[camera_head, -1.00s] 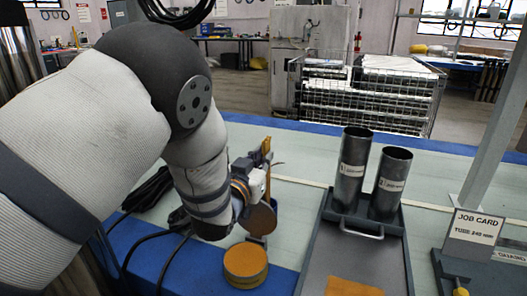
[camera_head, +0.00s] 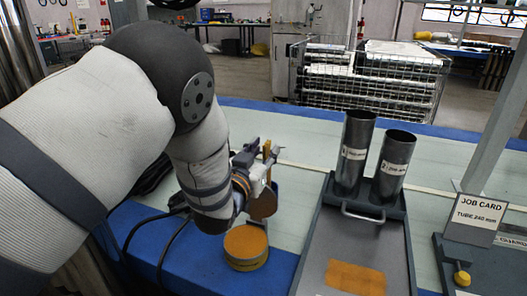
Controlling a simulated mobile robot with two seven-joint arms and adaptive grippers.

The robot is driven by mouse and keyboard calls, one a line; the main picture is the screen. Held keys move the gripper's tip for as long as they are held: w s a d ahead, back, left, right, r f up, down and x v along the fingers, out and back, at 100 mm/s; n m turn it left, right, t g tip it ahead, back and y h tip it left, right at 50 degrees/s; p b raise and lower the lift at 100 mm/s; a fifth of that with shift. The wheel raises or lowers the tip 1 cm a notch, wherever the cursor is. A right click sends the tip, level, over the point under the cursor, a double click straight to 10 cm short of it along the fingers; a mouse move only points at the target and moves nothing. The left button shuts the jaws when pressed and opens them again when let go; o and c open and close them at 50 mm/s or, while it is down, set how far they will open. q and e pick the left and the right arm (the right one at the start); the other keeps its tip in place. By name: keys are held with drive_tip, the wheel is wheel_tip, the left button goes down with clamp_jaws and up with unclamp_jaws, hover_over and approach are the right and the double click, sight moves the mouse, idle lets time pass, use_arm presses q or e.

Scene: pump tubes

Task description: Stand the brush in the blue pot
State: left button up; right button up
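My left gripper (camera_head: 268,154), at the end of the arm from the left, is above the bench behind the yellow tin. Its fingers look spread, with a thin wooden handle, seemingly the brush (camera_head: 267,150), upright by them. The brush's lower end is hidden. A small blue-grey surface (camera_head: 275,187) shows under the fingers, perhaps part of the blue pot; I cannot tell whether the brush is in it. My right gripper is not in view.
An orange-brown disc (camera_head: 263,204) stands behind the yellow tin (camera_head: 245,248). Two metal tubes (camera_head: 354,153) (camera_head: 393,167) stand in a grey tray (camera_head: 308,245) with an orange patch (camera_head: 355,277). A job card (camera_head: 475,216) stands at right. Black cables (camera_head: 150,222) lie at left.

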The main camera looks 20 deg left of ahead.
use_arm(q)
drive_tip(key=s, duration=1.2)
drive_tip(key=shift+a, duration=0.25)
